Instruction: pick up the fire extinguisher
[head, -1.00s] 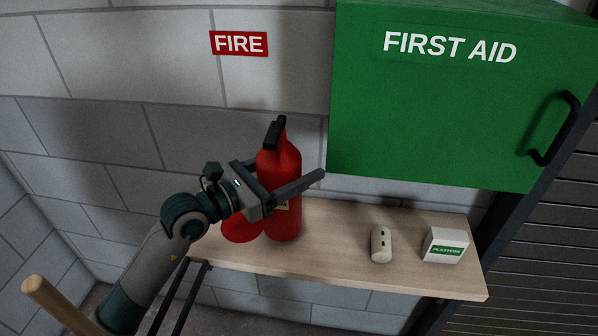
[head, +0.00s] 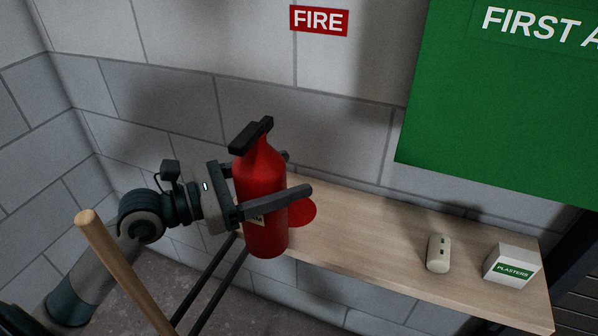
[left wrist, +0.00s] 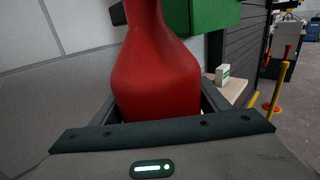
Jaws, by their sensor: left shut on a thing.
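The red fire extinguisher (head: 262,178), with a black handle on top, is upright in the head view, in front of the left end of the wooden shelf. My left gripper (head: 290,175) is shut on its body, with one finger on each side. In the left wrist view the extinguisher (left wrist: 157,75) fills the middle between the fingers. A round red spot (head: 302,212) shows on the shelf to the right of the extinguisher. My right gripper is not in view.
The wooden shelf (head: 370,235) holds a small beige object (head: 438,253) and a white plasters box (head: 511,265). A green first aid cabinet (head: 500,120) hangs above. A wooden pole (head: 122,268) stands at the lower left, in front of my arm.

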